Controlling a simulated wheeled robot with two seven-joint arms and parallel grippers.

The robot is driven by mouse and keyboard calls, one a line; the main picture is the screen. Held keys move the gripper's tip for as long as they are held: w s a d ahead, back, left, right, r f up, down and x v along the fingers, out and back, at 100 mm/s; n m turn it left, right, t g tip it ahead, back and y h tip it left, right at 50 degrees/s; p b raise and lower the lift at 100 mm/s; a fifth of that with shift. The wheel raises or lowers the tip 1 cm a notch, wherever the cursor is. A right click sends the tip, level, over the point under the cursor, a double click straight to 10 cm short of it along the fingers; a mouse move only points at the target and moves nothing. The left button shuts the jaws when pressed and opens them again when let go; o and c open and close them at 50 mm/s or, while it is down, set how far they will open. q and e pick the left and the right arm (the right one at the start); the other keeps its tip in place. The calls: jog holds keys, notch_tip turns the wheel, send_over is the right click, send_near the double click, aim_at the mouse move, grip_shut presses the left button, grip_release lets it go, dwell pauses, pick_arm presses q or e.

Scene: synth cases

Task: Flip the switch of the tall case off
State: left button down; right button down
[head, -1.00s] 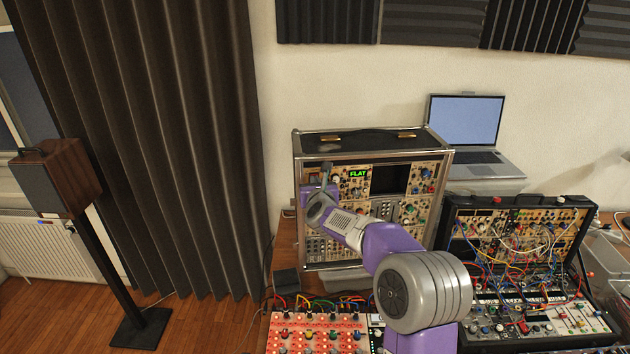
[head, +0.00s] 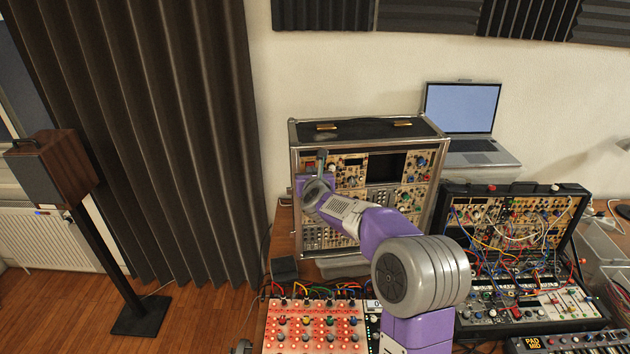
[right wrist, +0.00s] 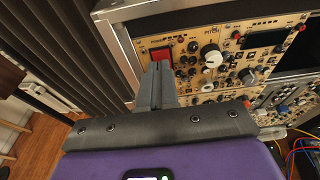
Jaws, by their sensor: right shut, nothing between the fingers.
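The tall case (head: 369,131) stands upright at the back of the table, its panel full of knobs and jacks. In the right wrist view, a red switch (right wrist: 161,56) sits at the panel's upper left. The display (right wrist: 265,37) is dark. My right gripper (head: 322,158) is shut and empty, at the panel's upper left. In the right wrist view its fingertips (right wrist: 160,68) overlap the switch's lower part; I cannot tell whether they touch it. A small grey part at the bottom edge may be my left gripper (head: 241,347); its jaws cannot be made out.
An open patch-cabled case (head: 515,190) stands at the right. A laptop (head: 462,110) is behind it. A red-lit panel with knobs (head: 315,325) lies in front of the tall case. A speaker on a stand (head: 55,170) and dark curtain are at the left.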

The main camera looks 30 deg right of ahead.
pick_arm(q)
jog(key=shift+s+f, duration=0.2)
jog(key=shift+s, duration=0.15)
pick_arm(e)
jog(key=r+v, duration=0.1)
jog(key=v, duration=1.1)
jog(key=shift+r, duration=0.4)
jog(key=shift+a, duration=0.1)
